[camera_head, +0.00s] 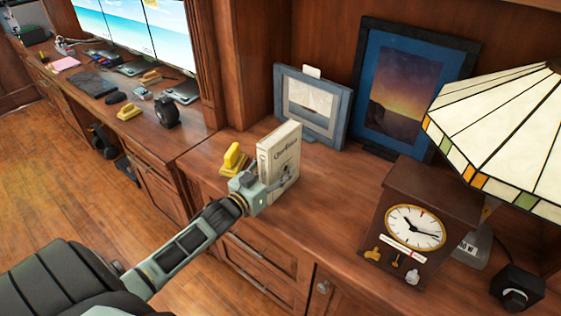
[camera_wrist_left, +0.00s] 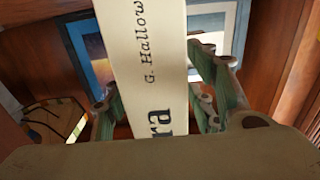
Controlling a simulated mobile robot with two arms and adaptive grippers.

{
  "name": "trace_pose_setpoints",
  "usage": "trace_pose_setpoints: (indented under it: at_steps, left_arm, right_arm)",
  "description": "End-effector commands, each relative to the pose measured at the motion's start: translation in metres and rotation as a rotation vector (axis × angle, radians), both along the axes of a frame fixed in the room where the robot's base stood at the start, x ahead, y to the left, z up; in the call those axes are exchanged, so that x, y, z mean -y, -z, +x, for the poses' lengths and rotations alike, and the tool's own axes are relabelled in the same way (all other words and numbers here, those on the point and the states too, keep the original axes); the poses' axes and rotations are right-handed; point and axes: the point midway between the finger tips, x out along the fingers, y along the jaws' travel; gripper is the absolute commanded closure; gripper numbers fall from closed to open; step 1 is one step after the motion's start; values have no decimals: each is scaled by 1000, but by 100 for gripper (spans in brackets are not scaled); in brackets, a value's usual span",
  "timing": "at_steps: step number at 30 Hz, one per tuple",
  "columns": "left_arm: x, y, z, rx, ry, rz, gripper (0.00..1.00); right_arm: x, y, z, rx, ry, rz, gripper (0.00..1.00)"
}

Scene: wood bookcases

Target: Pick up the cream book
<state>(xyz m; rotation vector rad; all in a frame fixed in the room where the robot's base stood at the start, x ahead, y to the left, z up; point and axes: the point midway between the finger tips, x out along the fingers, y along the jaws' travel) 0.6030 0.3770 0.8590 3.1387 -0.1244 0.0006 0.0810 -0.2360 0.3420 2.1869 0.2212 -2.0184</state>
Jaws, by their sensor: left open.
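The cream book (camera_head: 281,160) stands upright on the wooden cabinet top, left of the framed pictures. In the left wrist view the cream book (camera_wrist_left: 150,60) runs down the middle, with dark lettering on its spine. My left gripper (camera_head: 268,190) is at the book's near side. In the left wrist view its two green-grey fingers (camera_wrist_left: 160,105) are spread, one on each side of the book. A gap shows on the left finger's side; I cannot tell whether the right finger touches. The lower part of the book is hidden by my gripper. My right gripper is not in view.
A yellow object (camera_head: 233,158) stands just left of the book. A grey-framed picture (camera_head: 312,106) and a blue-framed picture (camera_head: 405,85) lean behind. A wooden clock (camera_head: 415,228) and a stained-glass lamp (camera_head: 505,125) stand at right. Bare cabinet top lies between book and clock.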

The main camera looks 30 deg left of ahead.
Motion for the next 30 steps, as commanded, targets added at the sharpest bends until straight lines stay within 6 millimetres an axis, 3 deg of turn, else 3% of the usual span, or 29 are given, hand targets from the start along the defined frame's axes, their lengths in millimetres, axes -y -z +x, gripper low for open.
trace_pose_setpoints:
  at_steps: [4, 12, 30]
  left_arm:
    - [1, 0, 12, -1, 0, 0, 48]
    - [1, 1, 13, -1, 0, 0, 49]
    - [1, 1, 13, -1, 0, 0, 100]
  right_arm:
    - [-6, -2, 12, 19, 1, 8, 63]
    - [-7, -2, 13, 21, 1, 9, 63]
    - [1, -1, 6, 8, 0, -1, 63]
